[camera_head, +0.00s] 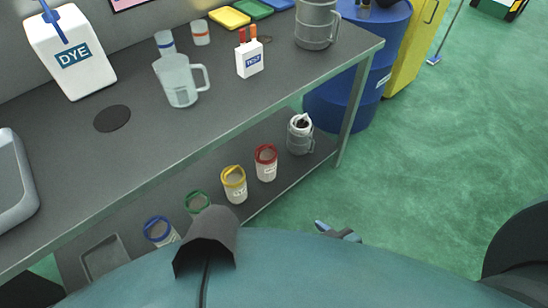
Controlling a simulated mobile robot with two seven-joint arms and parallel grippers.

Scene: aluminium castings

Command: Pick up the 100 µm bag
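Several filter bags with coloured rings stand on the lower shelf: a blue-ringed bag (161,234), a green-ringed bag (197,202), a yellow-ringed bag (234,186) and a red-ringed bag (266,166). Their labels are too small to read, so I cannot tell which is the 100 µm bag. My own body partly hides the blue and green ones. My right gripper (338,232) shows only in small part beyond my body, over the floor, to the right of the bags and apart from them. Whether it is open is unclear. My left gripper is out of view.
A metal jug (299,137) with something white in it stands at the shelf's right end. A blue drum (340,105) stands behind the bench leg.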

